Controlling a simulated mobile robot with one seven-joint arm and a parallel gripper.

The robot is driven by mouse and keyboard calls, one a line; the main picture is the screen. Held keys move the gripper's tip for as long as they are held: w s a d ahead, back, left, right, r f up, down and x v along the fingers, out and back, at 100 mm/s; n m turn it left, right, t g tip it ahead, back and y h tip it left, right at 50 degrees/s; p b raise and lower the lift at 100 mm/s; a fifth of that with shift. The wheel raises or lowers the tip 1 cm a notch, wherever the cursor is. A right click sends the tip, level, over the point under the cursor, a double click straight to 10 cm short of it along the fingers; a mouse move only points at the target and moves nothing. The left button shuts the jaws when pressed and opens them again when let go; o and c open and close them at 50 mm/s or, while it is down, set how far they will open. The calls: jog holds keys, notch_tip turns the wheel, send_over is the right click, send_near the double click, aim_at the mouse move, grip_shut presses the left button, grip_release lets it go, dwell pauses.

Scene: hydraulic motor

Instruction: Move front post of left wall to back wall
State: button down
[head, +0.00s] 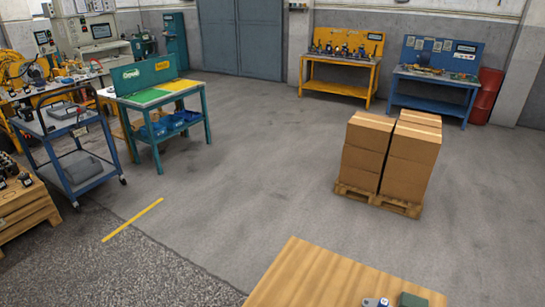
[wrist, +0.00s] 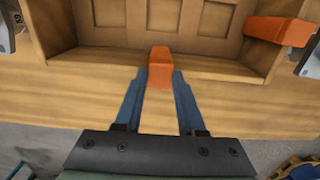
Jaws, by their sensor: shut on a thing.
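My gripper (wrist: 160,75) shows in the wrist view with two blue fingers reaching up from the bottom. It is shut on an orange post (wrist: 159,57), which stands out between and beyond the fingertips. The post is at the near edge of a wooden frame (wrist: 100,58); I cannot tell whether it touches the wood. A second orange post (wrist: 275,30) is at the frame's right side wall, at the upper right. The frame's far wall (wrist: 130,40) has several rectangular recesses. I cannot tell which of these walls the task calls left or back. My gripper is not in the head view.
Grey metal parts show at the wrist view's left (wrist: 5,35) and right (wrist: 309,45) edges. In the head view, a wooden tabletop (head: 310,280) is at the bottom, with a green block (head: 412,299). Stacked cartons (head: 390,155) stand behind it; open floor lies between.

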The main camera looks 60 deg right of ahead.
jog(key=shift+f+b, duration=0.35)
jog(key=shift+f, duration=0.2)
jog(key=shift+c, duration=2.1)
grip_release()
notch_tip(320, 180, up, 13)
jog(key=shift+w, duration=0.15)
jog(key=shift+w, duration=0.1)
